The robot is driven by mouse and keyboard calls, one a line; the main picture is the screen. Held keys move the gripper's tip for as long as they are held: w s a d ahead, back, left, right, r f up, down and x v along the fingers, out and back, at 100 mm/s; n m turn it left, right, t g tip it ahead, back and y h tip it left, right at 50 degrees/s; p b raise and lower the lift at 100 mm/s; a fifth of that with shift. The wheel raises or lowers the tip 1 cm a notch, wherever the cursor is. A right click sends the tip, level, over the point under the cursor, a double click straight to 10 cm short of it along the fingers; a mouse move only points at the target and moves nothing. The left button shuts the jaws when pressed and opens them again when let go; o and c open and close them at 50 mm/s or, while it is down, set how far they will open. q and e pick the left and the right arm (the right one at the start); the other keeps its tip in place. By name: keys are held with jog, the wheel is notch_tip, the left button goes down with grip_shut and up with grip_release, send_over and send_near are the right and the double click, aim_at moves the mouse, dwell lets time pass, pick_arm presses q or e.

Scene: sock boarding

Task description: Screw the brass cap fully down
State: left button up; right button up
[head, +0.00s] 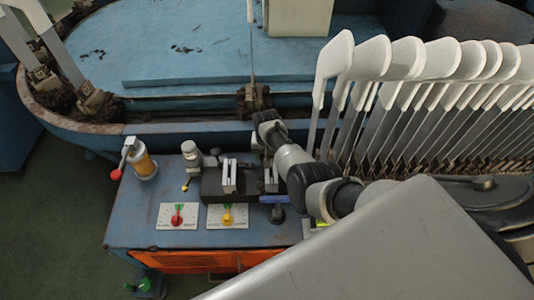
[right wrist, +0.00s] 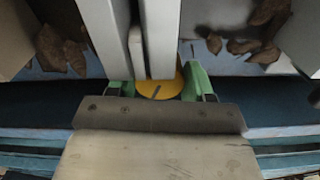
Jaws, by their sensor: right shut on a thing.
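The brass cap (right wrist: 170,88) shows in the right wrist view as a round yellow disc with a dark line on its face. The ends of two pale grey bars cover part of its upper side. My right gripper (right wrist: 158,82) has its green jaws on the left and right sides of the cap and is shut on it. In the head view my right arm reaches in from the right, and its tip (head: 262,118) is at the blue machine's front edge, by a rusty clamp (head: 257,97). I cannot make out the cap there. My left gripper is not in view.
A dense row of white-topped sock boards (head: 405,60) stands just right of my arm. A blue control box (head: 135,225) carries a red-knobbed lever (head: 117,173), a brass-coloured cylinder (head: 143,163) and two dials (head: 178,216). The blue machine top (head: 180,45) is mostly clear.

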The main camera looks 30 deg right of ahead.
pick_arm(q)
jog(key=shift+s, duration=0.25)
pick_arm(e)
jog(key=shift+m, duration=0.5)
jog(key=o, duration=0.9)
jog(key=shift+r+p, duration=0.3)
jog(key=shift+r, duration=0.05)
notch_tip(320, 180, up, 3)
jog(key=shift+f+p, duration=0.1)
jog(key=shift+p, duration=0.75)
notch_tip(320, 180, up, 6)
jog(key=shift+r+p, duration=0.1)
jog(key=shift+p, duration=1.05)
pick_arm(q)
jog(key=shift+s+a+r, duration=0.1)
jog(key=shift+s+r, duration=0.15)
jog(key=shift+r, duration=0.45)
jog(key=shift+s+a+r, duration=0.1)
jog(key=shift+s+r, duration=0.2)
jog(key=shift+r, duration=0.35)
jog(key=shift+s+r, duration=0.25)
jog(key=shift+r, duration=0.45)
pick_arm(e)
jog(key=shift+r, duration=0.6)
